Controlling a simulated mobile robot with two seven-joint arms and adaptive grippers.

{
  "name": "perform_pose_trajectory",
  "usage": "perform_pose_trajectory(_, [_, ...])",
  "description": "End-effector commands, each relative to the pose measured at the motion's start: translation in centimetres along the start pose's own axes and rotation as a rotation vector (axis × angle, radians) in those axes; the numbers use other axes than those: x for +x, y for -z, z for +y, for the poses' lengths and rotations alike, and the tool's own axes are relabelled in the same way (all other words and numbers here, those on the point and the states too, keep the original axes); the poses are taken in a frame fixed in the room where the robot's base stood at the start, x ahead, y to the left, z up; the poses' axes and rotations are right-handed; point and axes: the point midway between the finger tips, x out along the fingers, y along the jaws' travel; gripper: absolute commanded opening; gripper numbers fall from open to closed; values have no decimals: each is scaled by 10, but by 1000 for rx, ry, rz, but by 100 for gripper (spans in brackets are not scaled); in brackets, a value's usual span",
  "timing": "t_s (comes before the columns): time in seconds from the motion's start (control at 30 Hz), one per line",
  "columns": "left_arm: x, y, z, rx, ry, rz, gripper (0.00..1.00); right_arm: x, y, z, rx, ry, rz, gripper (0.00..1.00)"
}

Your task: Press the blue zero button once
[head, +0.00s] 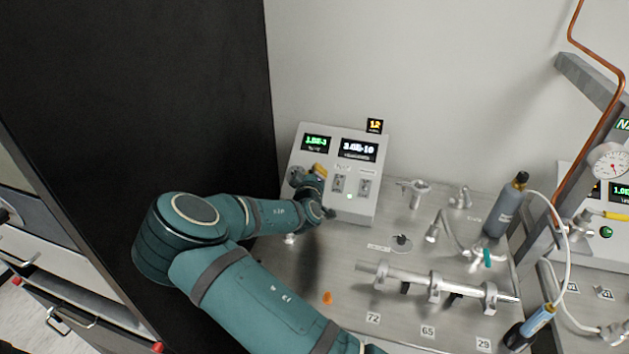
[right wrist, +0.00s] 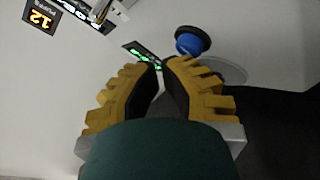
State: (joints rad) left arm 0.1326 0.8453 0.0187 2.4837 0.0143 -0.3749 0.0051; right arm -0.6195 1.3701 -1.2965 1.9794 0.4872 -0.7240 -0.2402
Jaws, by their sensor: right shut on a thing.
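The blue zero button (right wrist: 190,42) shows in the right wrist view as a blue cap with a dark collar on the pale face of the control box. It lies just beyond and to the right of my right fingertips; contact cannot be told. In the head view the gripper hides it. My right gripper (right wrist: 162,66) has yellow ribbed fingers closed together at the tips; whatever lies between them is hidden. In the head view the right gripper (head: 319,170) is at the left front of the control box (head: 361,210). My left gripper is not in view.
A tall black panel (head: 190,80) stands close on the left. The steel bench (head: 340,265) holds a metal tube (head: 455,285) on supports, fittings, number tags and a dark bottle (head: 505,205). A rack with a gauge (head: 610,165) stands at the right.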

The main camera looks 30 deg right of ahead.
Motion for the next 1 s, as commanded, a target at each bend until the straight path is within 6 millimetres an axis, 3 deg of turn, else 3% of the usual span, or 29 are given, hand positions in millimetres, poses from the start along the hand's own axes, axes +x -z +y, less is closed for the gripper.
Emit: perform_pose_trajectory(1.0, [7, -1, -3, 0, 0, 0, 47, 6, -5, -5, -1, 0, -1, 0])
